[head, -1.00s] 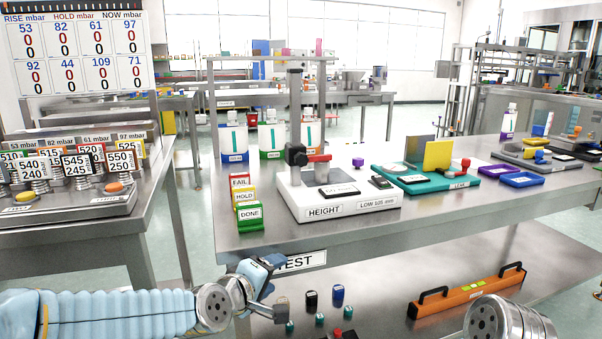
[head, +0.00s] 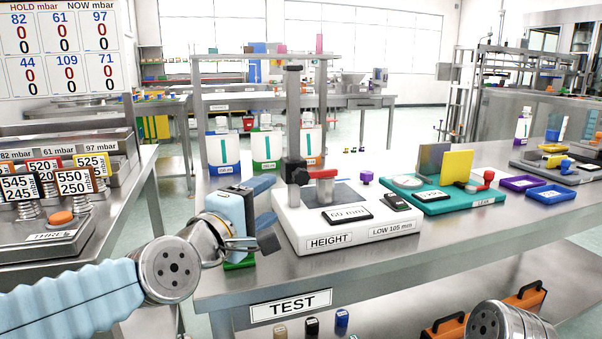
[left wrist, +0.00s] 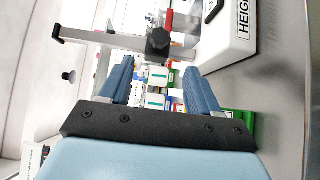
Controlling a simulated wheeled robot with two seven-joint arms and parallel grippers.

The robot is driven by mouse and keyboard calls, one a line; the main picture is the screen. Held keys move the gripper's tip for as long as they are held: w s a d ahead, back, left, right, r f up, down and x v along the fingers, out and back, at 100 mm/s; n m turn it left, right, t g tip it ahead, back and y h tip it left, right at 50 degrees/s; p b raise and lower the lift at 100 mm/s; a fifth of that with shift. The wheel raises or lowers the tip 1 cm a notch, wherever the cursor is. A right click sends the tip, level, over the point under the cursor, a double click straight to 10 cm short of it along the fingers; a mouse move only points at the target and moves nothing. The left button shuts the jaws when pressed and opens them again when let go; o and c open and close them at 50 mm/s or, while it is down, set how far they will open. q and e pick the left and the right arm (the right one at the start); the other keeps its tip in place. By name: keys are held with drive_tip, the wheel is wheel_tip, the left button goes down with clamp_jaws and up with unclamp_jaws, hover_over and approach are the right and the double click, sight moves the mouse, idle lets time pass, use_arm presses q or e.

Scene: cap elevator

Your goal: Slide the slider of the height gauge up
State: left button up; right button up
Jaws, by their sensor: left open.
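The height gauge has a white base (head: 350,232) on the test bench, with a grey upright column (head: 293,110). Its dark slider (head: 295,172) sits low on the column, just above the base, with a red part beside it (head: 322,176). In the left wrist view the column lies sideways and the slider's black knob (left wrist: 158,42) shows beyond the fingers. My left gripper (head: 268,212) is open and empty, left of the gauge and short of the slider. It also shows in the left wrist view (left wrist: 160,76), fingers spread. My right gripper is out of view.
A green block partly hidden behind my left gripper stands on the bench (head: 240,262). A teal fixture (head: 440,200) with a yellow plate is right of the gauge. Bottles (head: 267,150) stand behind. The bench's front edge runs below the gauge.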

sight(298, 179)
use_arm(q)
drive_tip(key=p+x, duration=0.2)
drive_tip(key=x, duration=1.1)
drive_tip(key=shift+w+d, duration=0.15)
drive_tip(key=shift+w, duration=0.05)
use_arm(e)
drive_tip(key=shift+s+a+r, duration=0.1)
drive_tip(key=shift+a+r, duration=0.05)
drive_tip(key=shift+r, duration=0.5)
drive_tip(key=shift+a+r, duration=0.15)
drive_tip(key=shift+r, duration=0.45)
